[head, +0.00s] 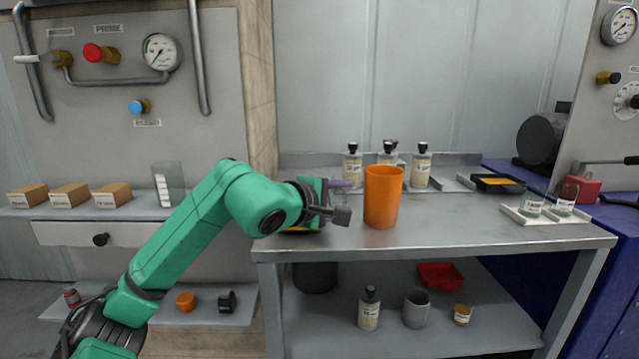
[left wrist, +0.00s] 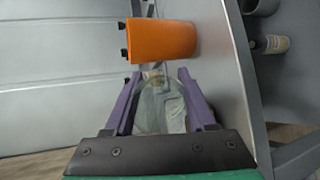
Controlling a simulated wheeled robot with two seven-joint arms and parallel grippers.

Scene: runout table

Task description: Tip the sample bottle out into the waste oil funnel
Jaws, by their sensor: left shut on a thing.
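My left gripper (head: 346,186) comes in from the left above the steel table, just left of an orange, cup-like vessel (head: 383,197). In the left wrist view its purple fingers (left wrist: 162,100) are shut on a clear, see-through vessel (left wrist: 160,107), seemingly the sample bottle. Its contents and mouth I cannot make out, and in the head view the arm largely hides it. The orange vessel (left wrist: 162,40) lies just ahead of the fingertips, apart from them. It stands upright on the table; I cannot tell if it is the waste oil funnel. My right gripper is out of view.
Several black-capped bottles (head: 421,166) stand behind the orange vessel. A black tray (head: 497,185) and a white tray (head: 514,214) with two small glasses are at the right. A bottle (head: 369,308), a grey cup (head: 416,309) and a red tray (head: 440,275) are on the lower shelf.

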